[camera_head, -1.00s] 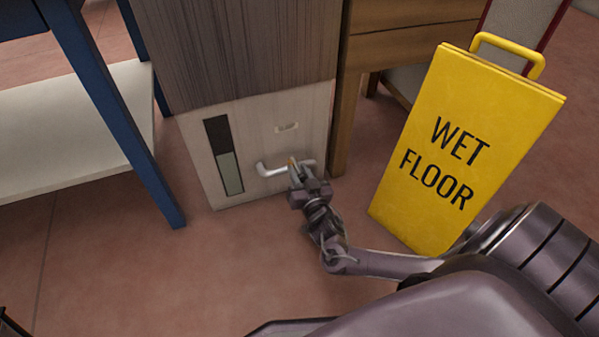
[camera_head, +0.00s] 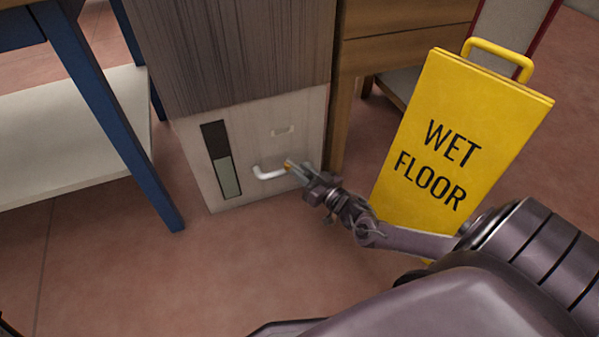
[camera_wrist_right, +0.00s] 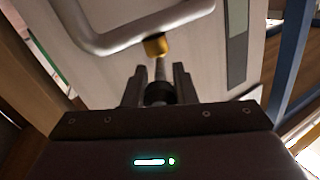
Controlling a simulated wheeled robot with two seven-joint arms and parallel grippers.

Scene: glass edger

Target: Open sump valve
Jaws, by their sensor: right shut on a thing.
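The sump valve shows as a small brass-coloured body (camera_head: 288,164) low on the pale cabinet front, by the right part of the white bar handle (camera_head: 268,174). In the right wrist view the brass body (camera_wrist_right: 157,45) has a thin stem with a dark grip (camera_wrist_right: 159,91) running towards me. My right gripper (camera_head: 302,171) is shut on this valve lever, from the right and slightly below. Its fingers (camera_wrist_right: 159,88) stand on both sides of the dark grip. My left gripper is out of view.
A yellow wet-floor sign (camera_head: 455,140) stands close to my right arm. A blue table leg (camera_head: 125,145) stands left. Floor before the cabinet is clear.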

